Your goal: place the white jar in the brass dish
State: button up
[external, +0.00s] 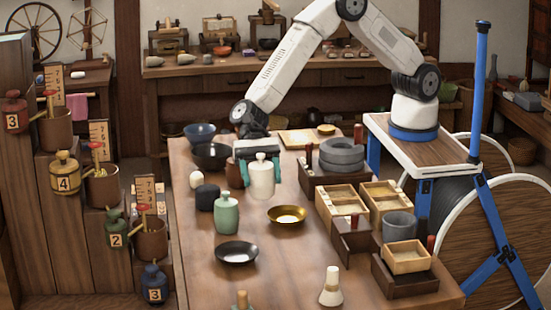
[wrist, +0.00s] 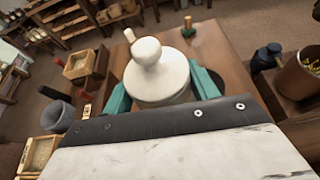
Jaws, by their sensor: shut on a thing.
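The white jar (external: 262,178) is a rounded, upright jar with a knobbed lid. My gripper (external: 261,168) is shut on it, with one teal finger on each side. In the wrist view, the jar (wrist: 158,80) fills the space between the fingers of my gripper (wrist: 160,92), its lid knob toward the camera. I cannot tell whether its base touches the table. The brass dish (external: 287,215) is shallow, shiny and empty. It lies on the table to the right of the jar and nearer the camera, apart from it. I cannot make out the dish in the wrist view.
A green jar (external: 227,213) stands close to the held jar, at its front left. Wooden boxes (external: 343,199) and stone querns (external: 341,153) line the right. Dark bowls (external: 211,155) stand behind left.

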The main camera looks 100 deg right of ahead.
jog(key=s+d, duration=0.4)
jog(key=d, duration=0.4)
send_over(287, 220)
notch_tip(287, 220, down, 12)
jog(key=shift+f, duration=0.25)
jog(key=o, duration=1.2)
jog(key=shift+f, duration=0.15)
jog(key=shift+o, duration=0.2)
